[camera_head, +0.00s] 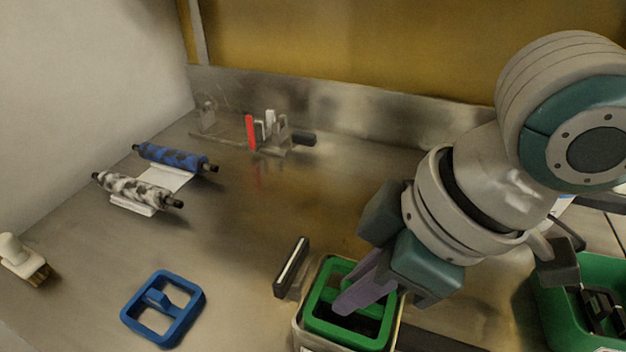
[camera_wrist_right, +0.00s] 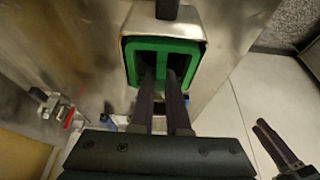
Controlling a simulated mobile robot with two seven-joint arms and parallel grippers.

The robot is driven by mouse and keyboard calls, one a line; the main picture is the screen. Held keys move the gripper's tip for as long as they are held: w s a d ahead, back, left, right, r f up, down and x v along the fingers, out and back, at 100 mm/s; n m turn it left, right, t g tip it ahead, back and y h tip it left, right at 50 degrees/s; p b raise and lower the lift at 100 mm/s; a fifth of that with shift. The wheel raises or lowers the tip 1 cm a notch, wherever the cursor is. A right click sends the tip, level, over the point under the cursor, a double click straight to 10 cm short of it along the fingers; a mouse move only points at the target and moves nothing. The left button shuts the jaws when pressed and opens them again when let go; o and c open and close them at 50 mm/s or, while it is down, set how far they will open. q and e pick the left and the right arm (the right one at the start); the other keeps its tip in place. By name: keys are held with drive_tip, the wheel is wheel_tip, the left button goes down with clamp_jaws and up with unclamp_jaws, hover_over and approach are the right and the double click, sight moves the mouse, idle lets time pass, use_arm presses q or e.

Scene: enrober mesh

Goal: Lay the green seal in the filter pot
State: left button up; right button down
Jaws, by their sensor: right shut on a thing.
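The green seal (camera_head: 319,296), a square frame with a middle bar, lies within the outline of the metal filter pot (camera_head: 301,324) at the bottom of the head view. In the right wrist view the seal (camera_wrist_right: 131,62) shows inside the rim of the pot (camera_wrist_right: 190,22), about level with its mouth; I cannot tell its exact depth. My right gripper (camera_head: 352,297) points down over the pot and is shut on the seal's middle bar. Its fingers hide part of the bar.
A blue frame (camera_head: 128,314) lies left of the pot. A black-and-silver bar (camera_head: 291,266) is beside the pot's left wall. Two patterned rollers (camera_head: 175,157) and a clamp-like device (camera_head: 251,131) lie further back. A green bin (camera_head: 612,270) is at right. The middle counter is clear.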

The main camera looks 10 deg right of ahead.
drive_tip(key=shift+f, duration=0.55)
idle(0.4)
drive_tip(key=c, duration=0.8)
unclamp_jaws()
drive_tip(key=shift+r+p, duration=0.45)
drive_tip(key=shift+r, duration=0.05)
wheel_tip(320, 180, up, 6)
drive_tip(key=p, duration=0.7)
